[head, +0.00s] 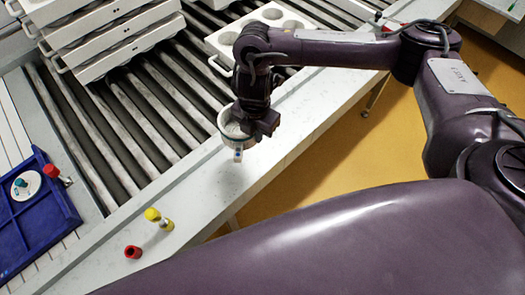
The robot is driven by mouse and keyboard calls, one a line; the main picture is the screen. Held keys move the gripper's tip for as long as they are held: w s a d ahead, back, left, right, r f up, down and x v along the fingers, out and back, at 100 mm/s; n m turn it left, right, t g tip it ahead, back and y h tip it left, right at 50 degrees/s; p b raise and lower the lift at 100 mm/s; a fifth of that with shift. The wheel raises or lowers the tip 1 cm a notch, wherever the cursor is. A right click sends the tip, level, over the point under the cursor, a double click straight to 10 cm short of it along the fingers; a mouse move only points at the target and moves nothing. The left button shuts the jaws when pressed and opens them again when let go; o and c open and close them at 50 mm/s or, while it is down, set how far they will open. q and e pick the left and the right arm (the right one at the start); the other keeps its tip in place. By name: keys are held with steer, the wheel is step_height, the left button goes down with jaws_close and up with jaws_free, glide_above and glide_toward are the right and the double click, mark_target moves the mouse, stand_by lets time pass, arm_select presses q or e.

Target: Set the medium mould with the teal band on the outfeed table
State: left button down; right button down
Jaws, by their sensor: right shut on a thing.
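My right gripper (256,122) reaches in from the right and is shut on a pale round mould (229,124). The mould hangs over the light worktop strip beside the rollers, and a small tag with a blue mark shows below it. I cannot tell which surface is the outfeed table. My left gripper is not in view.
A roller conveyor (120,125) carries stacked white mould trays (100,40) and another tray (215,44). A blue tray (45,228) holds a white disc (26,186). Yellow (152,214) and red (133,252) pieces stand on the light strip (190,205).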

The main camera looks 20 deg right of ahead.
steer(key=shift+f+b, duration=1.4)
steer(key=shift+f, duration=6.35)
steer(key=shift+f, duration=0.15)
steer(key=c, duration=1.6)
jaws_free()
steer(key=shift+o, duration=0.2)
